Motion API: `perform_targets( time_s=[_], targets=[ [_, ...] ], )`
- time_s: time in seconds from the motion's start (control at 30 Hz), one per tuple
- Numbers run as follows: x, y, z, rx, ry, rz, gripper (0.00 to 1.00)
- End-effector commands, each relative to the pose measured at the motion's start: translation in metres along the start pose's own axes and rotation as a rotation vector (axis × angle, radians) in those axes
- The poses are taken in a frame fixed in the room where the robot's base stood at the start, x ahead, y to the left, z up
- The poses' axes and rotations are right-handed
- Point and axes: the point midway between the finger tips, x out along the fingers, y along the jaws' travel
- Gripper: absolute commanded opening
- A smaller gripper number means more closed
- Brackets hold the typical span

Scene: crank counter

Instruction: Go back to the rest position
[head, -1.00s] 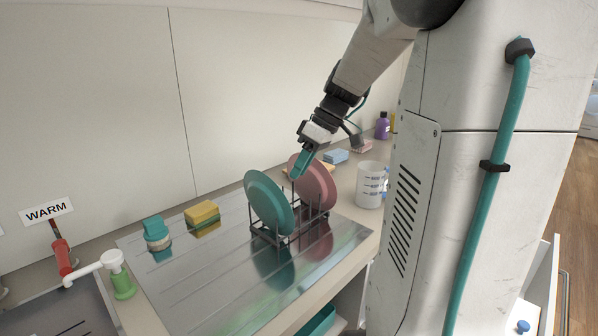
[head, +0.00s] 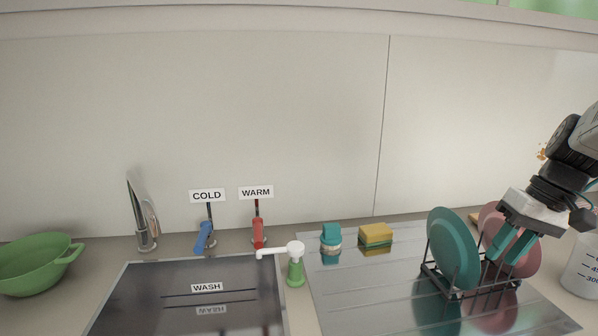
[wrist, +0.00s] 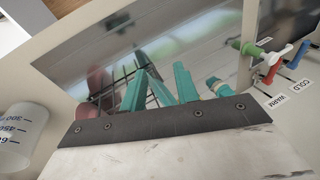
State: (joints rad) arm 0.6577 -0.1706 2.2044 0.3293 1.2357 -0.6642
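My gripper (head: 508,252) is at the right of the head view, pointing down, with its two teal fingers apart and nothing seen between them. In the head view the fingers overlap the pink plate (head: 529,253); whether they touch it cannot be told. The teal plate (head: 452,250) stands upright to the left in a dark wire rack (head: 455,292). In the wrist view, my gripper (wrist: 160,80) also shows its fingers apart, with the pink plate (wrist: 97,82) and part of the rack beyond. The gripper hides some of the rack.
The metal drainboard (head: 345,290) holds a yellow-green sponge (head: 375,235) and a teal-topped scrubber (head: 331,236). A green soap dispenser (head: 295,268) stands beside the sink (head: 190,305). Blue cold (head: 203,237) and red warm (head: 258,232) handles are behind. A measuring jug (head: 580,270) is far right, a green bowl (head: 35,265) far left.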

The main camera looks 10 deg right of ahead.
Motion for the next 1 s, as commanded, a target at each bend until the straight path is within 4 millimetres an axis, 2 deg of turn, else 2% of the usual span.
perform_targets(
  time_s=[0.03, 0.2, 0.4, 0.47, 0.57, 0.7, 1.0],
  targets=[
    [0.005, -0.018, 0.015, 0.033, -0.024, 0.033, 0.31],
    [0.021, -0.068, 0.068, 0.130, -0.068, 0.169, 0.31],
    [0.038, -0.108, 0.128, 0.065, -0.031, 0.304, 0.31],
    [0.040, -0.117, 0.139, 0.005, -0.015, 0.320, 0.31],
    [0.041, -0.129, 0.149, -0.079, 0.010, 0.323, 0.31],
    [0.038, -0.138, 0.151, -0.133, 0.031, 0.315, 0.31],
    [0.039, -0.139, 0.150, -0.139, 0.028, 0.314, 0.31]
  ],
)
